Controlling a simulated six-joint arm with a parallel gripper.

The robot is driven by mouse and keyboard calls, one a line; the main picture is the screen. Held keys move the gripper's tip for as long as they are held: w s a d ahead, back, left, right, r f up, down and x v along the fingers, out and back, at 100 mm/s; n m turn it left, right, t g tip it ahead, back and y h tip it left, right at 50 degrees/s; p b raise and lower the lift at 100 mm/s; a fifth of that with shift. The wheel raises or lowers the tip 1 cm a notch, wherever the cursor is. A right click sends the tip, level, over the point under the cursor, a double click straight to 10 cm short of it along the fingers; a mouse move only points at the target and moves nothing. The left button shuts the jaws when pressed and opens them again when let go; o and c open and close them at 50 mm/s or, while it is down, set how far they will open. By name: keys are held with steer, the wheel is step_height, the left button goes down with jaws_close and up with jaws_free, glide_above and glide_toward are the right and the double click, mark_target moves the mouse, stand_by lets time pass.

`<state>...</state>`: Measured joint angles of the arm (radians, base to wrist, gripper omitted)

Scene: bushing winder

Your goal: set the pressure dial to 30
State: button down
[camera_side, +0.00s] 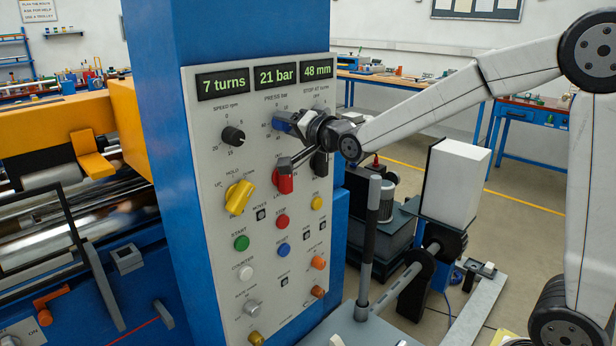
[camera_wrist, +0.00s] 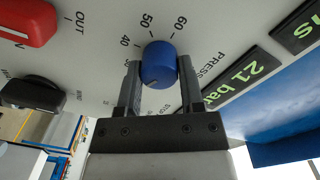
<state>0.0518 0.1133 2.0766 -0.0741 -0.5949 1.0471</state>
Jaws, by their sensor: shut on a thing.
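The pressure dial is a blue knob (camera_wrist: 158,64) between my two fingers in the wrist view, on the pale panel. The figures 40, 50 and 60 show around its far side; the rest of its scale is mostly hidden by my fingers. In the side view the blue dial (camera_side: 281,122) shows under the PRESS bar label, partly hidden by my gripper (camera_side: 294,124). My gripper is shut on the dial, one finger on each side; it also shows in the wrist view (camera_wrist: 158,84). The middle display (camera_side: 276,76) reads 21 bar.
A black speed knob (camera_side: 233,136) is left of the dial. A red knob (camera_side: 283,178) and a black knob (camera_side: 319,162) are close below my gripper. A yellow knob (camera_side: 239,197) and several push buttons are lower on the panel. Free room lies out from the panel.

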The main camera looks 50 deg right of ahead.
steer(key=m, duration=0.4)
stand_by(0.4)
steer(key=shift+c, duration=1.1)
jaws_free()
steer(key=shift+s, duration=0.2)
steer(key=s, duration=0.7)
steer(key=shift+s, duration=0.2)
steer(key=shift+r, duration=0.1)
